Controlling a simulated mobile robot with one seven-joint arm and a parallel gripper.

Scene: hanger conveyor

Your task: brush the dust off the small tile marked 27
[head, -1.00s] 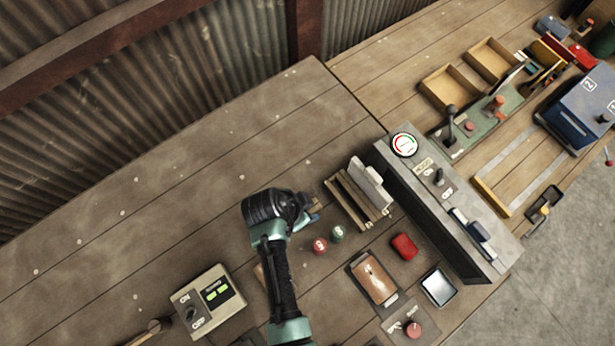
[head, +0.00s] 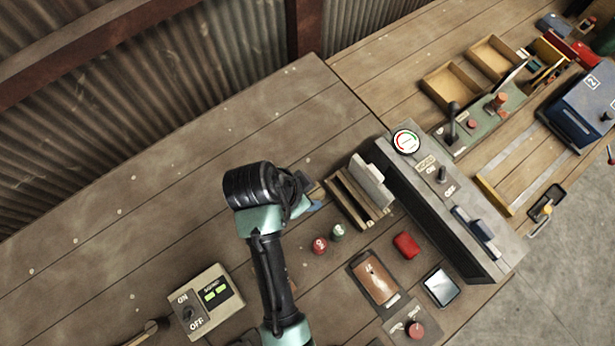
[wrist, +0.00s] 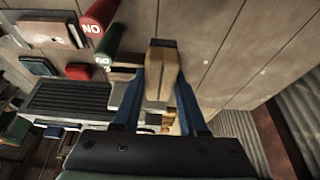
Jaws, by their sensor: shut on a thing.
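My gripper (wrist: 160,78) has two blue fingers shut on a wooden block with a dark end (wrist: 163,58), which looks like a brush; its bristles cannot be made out. In the head view my gripper (head: 314,205) is mostly hidden behind my wrist, above the bench and left of a slotted wooden rack (head: 352,200). No tile with a readable 27 shows in either view. A small brownish thing (head: 291,273) is partly hidden beside my forearm; I cannot tell what it is.
A red NO cylinder (wrist: 99,14) and a green GO cylinder (wrist: 108,45) stand near the gripper. An ON/OFF box (head: 205,300) stands front left. The back left bench is clear.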

